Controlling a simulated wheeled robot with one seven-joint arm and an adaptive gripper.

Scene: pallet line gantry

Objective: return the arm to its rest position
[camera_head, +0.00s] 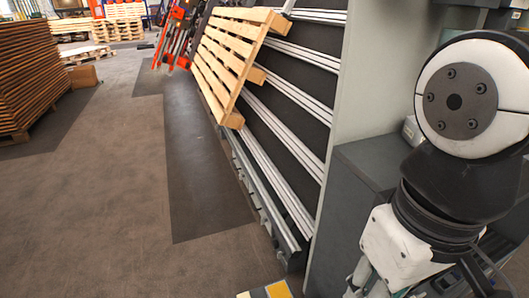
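My arm (457,105) fills the right side of the head view. A large white joint with a grey bolted cap sits at the top, a black section is below it, and a white block is near the bottom edge. The arm runs out of the frame at the lower right. I cannot make out my gripper or its fingers in this view, so what it may hold is hidden.
A wooden pallet (232,55) leans tilted on a dark rack with metal rails (285,135). A grey panel (366,75) and dark cabinet (375,165) stand close beside my arm. Stacked brown boards (32,75) are at left. The floor (120,190) between is clear.

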